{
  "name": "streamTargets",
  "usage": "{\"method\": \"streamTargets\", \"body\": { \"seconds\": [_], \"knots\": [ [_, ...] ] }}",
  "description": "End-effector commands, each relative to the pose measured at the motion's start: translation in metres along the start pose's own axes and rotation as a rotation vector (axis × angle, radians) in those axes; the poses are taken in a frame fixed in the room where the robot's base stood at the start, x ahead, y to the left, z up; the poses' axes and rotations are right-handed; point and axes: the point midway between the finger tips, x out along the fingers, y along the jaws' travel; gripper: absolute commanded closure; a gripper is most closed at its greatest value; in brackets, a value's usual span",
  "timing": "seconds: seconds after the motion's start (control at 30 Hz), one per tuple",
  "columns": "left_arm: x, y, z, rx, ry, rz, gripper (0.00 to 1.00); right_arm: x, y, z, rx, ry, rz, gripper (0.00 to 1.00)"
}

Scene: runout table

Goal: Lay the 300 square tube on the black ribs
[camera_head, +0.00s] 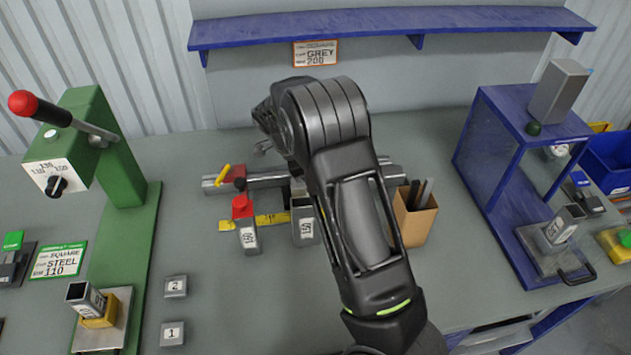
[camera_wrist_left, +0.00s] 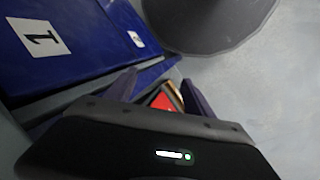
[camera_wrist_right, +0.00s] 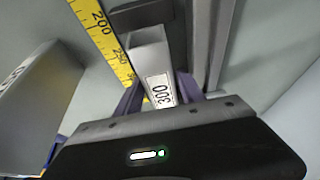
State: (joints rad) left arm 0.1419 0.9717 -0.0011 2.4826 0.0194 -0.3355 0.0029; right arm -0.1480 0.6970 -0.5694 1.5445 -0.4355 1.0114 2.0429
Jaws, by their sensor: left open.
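A grey square tube labelled 300 (camera_wrist_right: 150,55) shows in the right wrist view, between the two fingers of my right gripper (camera_wrist_right: 160,88). I cannot tell whether the fingers press on it. A dark bar (camera_wrist_right: 140,16), possibly a rib, lies at its far end; the black ribs are not clearly seen elsewhere. A yellow measuring tape (camera_wrist_right: 103,40) runs beside the tube. In the head view my right arm covers its gripper. My left gripper (camera_wrist_left: 160,88) is open in its own wrist view, outside the head view.
A cardboard box (camera_head: 414,222) is right of my arm. A green press (camera_head: 120,170) stands left, a blue stand (camera_head: 480,150) right. Blue bins (camera_wrist_left: 60,45) are near my left gripper. The front-centre table is clear.

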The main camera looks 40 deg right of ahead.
Motion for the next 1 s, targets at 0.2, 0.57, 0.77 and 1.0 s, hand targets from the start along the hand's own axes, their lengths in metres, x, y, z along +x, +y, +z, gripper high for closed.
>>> {"method": "streamTargets", "body": {
  "seconds": [0.2,0.57,0.77,1.0],
  "knots": [
    [0.0,0.0,0.0,0.0,0.0,0.0,0.38,0.0,0.0,0.0,0.0,0.0,0.0,0.42],
    [-0.002,0.0,0.0,0.0,-0.001,-0.001,0.38,-0.011,-0.001,0.0,0.0,-0.001,-0.003,0.42],
    [-0.001,0.0,0.0,0.0,0.0,0.0,0.38,-0.045,-0.001,0.0,0.0,-0.002,-0.005,0.42],
    [-0.002,0.001,0.0,0.0,-0.001,-0.001,0.38,-0.095,-0.001,0.0,0.0,-0.002,-0.005,0.42]
  ]
}}
